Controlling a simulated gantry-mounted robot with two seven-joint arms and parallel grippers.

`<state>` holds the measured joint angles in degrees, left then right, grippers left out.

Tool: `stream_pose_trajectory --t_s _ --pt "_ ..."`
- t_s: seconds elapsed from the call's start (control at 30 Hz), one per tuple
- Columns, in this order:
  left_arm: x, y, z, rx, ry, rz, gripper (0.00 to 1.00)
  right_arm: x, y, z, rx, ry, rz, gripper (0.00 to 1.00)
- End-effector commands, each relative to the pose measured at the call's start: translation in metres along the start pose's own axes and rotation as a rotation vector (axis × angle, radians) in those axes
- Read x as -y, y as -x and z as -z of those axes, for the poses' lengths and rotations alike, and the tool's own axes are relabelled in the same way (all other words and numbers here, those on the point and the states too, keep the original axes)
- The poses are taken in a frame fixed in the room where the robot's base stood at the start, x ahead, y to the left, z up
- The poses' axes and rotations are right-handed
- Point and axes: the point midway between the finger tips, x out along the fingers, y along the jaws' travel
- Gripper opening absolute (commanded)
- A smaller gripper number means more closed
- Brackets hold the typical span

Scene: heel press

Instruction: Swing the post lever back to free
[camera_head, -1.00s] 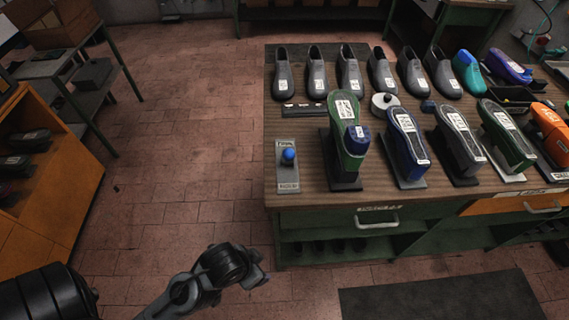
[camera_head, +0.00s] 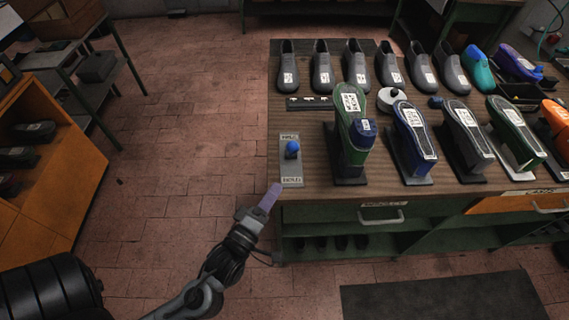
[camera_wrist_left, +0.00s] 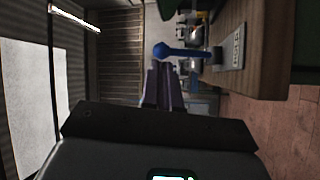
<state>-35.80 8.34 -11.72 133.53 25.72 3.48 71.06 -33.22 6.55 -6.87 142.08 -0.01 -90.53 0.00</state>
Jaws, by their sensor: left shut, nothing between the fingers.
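The post lever has a blue ball knob (camera_head: 292,148) and stands on a grey labelled plate (camera_head: 291,178) at the table's near left corner. In the left wrist view the lever's blue arm (camera_wrist_left: 186,52) sticks out from the plate (camera_wrist_left: 231,48), its knob just beyond my fingertips. The label wording is too small to read surely. My left gripper (camera_head: 272,192) has purple fingers, also in the left wrist view (camera_wrist_left: 163,72). It is shut and empty, in front of the table's front left edge, apart from the lever. My right gripper is out of view.
A green shoe last on a stand (camera_head: 352,120) is just right of the lever, with several more stands beyond. Grey lasts (camera_head: 322,68) line the back of the wooden table. An orange shelf unit (camera_head: 62,170) stands at left. The floor between is clear.

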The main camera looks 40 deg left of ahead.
Motion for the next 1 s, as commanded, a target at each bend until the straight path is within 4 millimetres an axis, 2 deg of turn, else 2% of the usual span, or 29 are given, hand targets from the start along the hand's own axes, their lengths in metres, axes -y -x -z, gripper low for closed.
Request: stream_pose_trajectory --t_s 0.23,0.33,0.4,0.83,1.0 --pt "0.004 0.026 0.016 -0.121 0.096 -0.180 0.00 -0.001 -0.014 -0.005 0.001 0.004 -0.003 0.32" --pt "0.025 0.040 0.012 -0.131 0.077 -0.171 0.00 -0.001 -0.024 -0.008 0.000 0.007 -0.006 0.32" --pt "0.032 0.044 0.007 -0.117 0.076 -0.156 0.00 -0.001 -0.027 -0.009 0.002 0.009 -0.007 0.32" --pt "0.035 0.047 0.006 -0.111 0.072 -0.145 0.00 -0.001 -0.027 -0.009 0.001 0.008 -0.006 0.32" --pt "0.035 0.042 0.006 -0.111 0.072 -0.146 0.00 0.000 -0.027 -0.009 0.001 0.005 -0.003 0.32"
